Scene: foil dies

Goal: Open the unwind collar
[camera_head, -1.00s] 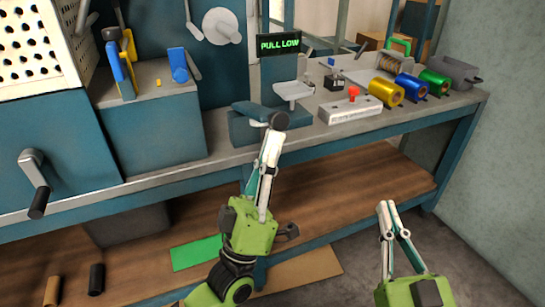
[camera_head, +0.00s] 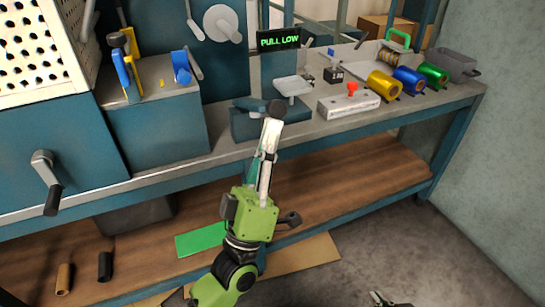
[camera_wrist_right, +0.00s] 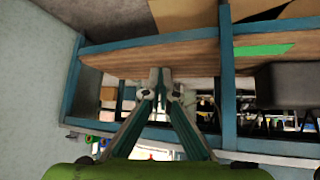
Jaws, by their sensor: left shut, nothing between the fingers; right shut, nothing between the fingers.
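I cannot tell for sure which part is the unwind collar. A pale round disc (camera_head: 222,23) sits on the blue upright panel, with a grey lever (camera_head: 194,22) to its left. My left gripper (camera_head: 273,125) is shut and empty. Its tips are at a dark round knob (camera_head: 276,109) on the end of a short grey lever (camera_head: 250,103) at the bench's front edge; I cannot tell whether they touch. My right gripper (camera_wrist_right: 160,75) is shut and empty in the right wrist view, in front of the bench's lower shelf. In the head view only its tip (camera_head: 377,298) shows at the bottom.
A sign (camera_head: 278,39) reads "PULL LOW". A white block with a red knob (camera_head: 352,89) and gold (camera_head: 384,86), blue and green foil rolls stand on the bench at right. A hand crank (camera_head: 47,184) juts out at left. The floor at right is clear.

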